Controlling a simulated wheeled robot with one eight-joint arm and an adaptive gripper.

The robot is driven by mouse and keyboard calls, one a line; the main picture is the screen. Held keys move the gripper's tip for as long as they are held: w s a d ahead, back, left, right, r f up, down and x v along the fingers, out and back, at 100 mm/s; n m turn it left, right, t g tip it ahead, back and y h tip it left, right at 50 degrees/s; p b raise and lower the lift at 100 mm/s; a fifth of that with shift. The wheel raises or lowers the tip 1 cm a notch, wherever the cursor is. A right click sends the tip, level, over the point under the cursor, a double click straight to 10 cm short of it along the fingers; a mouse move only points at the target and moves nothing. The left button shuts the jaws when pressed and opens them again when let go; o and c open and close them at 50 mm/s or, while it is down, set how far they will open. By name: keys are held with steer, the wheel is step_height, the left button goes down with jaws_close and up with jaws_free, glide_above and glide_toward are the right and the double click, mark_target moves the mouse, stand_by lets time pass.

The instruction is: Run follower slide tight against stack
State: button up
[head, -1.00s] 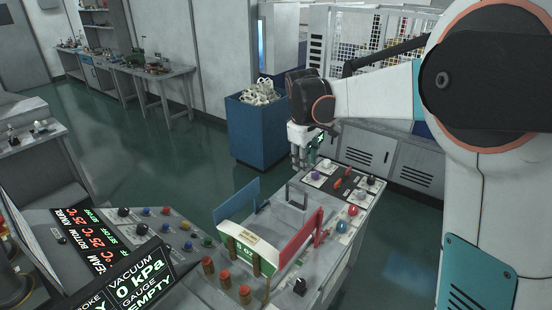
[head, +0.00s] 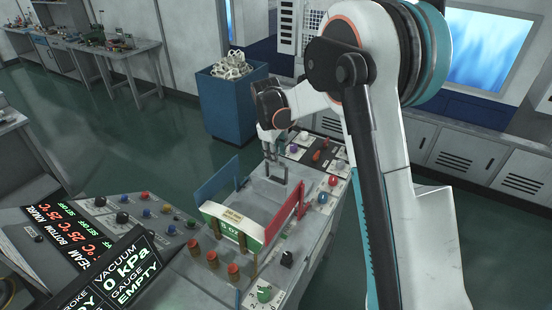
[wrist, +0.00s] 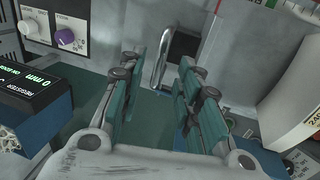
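The stack (head: 233,226), white on top with a green printed face, stands in the tray between a blue side plate (head: 217,180) and a red side plate (head: 284,212). A grey U-shaped handle (head: 277,170), seemingly the follower slide's, rises from the grey bench behind the stack, with a clear gap between them. My gripper (head: 271,154) is just above and behind this handle. In the wrist view my gripper (wrist: 158,88) is open, its two fingers apart and empty. The metal handle (wrist: 161,57) shows beyond and between the fingertips; contact cannot be told.
Knobs and a red lever (head: 316,155) lie on the panel right of the handle. Several red-capped posts (head: 212,258) stand in front of the stack. A display (head: 120,270) reads 0 kPa and EMPTY. A blue bin (head: 226,105) stands behind the bench.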

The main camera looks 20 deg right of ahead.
steer(key=shift+w+d+f, duration=0.1)
steer(key=shift+f, duration=0.6)
steer(key=shift+w+d+f, duration=0.1)
steer(key=shift+f, duration=0.6)
jaws_close()
steer(key=shift+s+a, duration=0.1)
steer(key=s+a+b, duration=0.3)
steer(key=s+a, duration=0.9)
steer(key=shift+s+a, duration=0.3)
jaws_free()
